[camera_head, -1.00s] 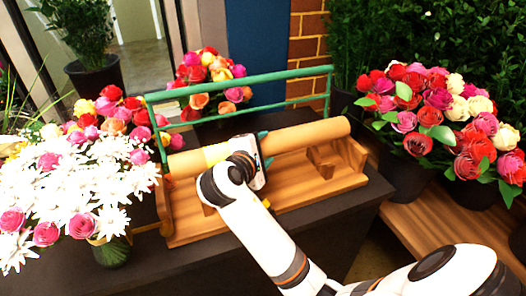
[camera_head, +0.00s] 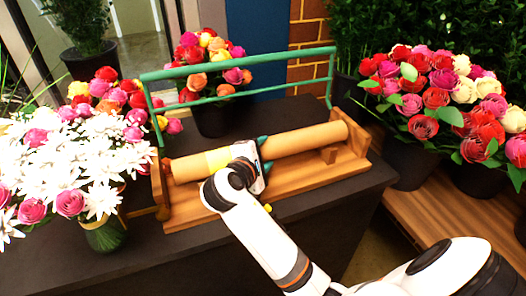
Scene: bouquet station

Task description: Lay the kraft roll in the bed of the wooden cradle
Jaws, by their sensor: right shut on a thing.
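The kraft roll (camera_head: 305,138) is a long tan tube with a yellow band near its left part. It lies low along the wooden cradle (camera_head: 325,178), between the cradle's end pieces; I cannot tell whether it fully rests in the bed. My right gripper (camera_head: 262,157) is shut on the kraft roll near its middle, with dark green fingertips showing past the far side. My right arm hides part of the roll and the cradle's front. My left gripper is not in view.
A green rail frame (camera_head: 235,67) stands over the cradle's back side. The dark table (camera_head: 290,240) has bare room in front. A glass vase (camera_head: 106,235) of white and pink flowers stands at left. Pots of roses (camera_head: 405,160) stand at right, and another bouquet (camera_head: 210,65) behind.

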